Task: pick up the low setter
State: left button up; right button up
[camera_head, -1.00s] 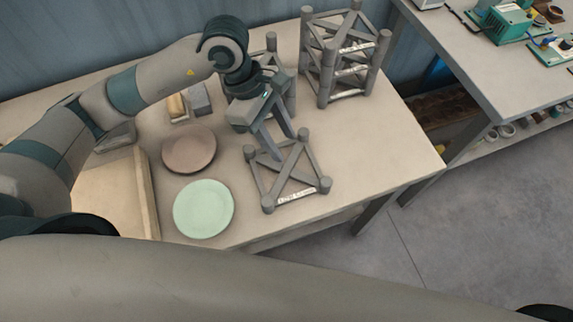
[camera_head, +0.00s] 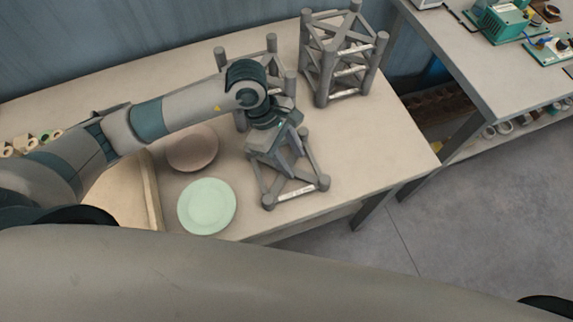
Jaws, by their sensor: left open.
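The low setter (camera_head: 296,191) is a short grey frame with stubby corner posts and crossed bars, standing near the front right of the table. My left gripper (camera_head: 291,166) is open and sits right over it, pointing down, with its fingers among the setter's far bars and posts. The fingertips are hard to tell from the grey bars, so I cannot tell whether they touch. The gripper and wrist hide part of the setter's far side. My right gripper is not in view.
A tall setter (camera_head: 326,75) stands at the back right, and another setter (camera_head: 221,58) is partly behind my left arm. A green plate (camera_head: 207,206) and a brown plate (camera_head: 193,149) lie left of the low setter. The table (camera_head: 385,160) is clear on the right.

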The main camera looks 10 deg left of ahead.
aim_at(299, 173)
pick_arm(q)
jog(key=shift+s+d+f+p, duration=0.2)
jog(key=shift+p, duration=0.1)
jog(key=p+x, duration=0.1)
jog(key=x, duration=0.2)
jog(key=shift+s+p, duration=0.1)
jog(key=shift+p, duration=0.2)
jog(key=shift+d+f, duration=0.15)
jog(key=shift+f, duration=0.3)
grip_shut()
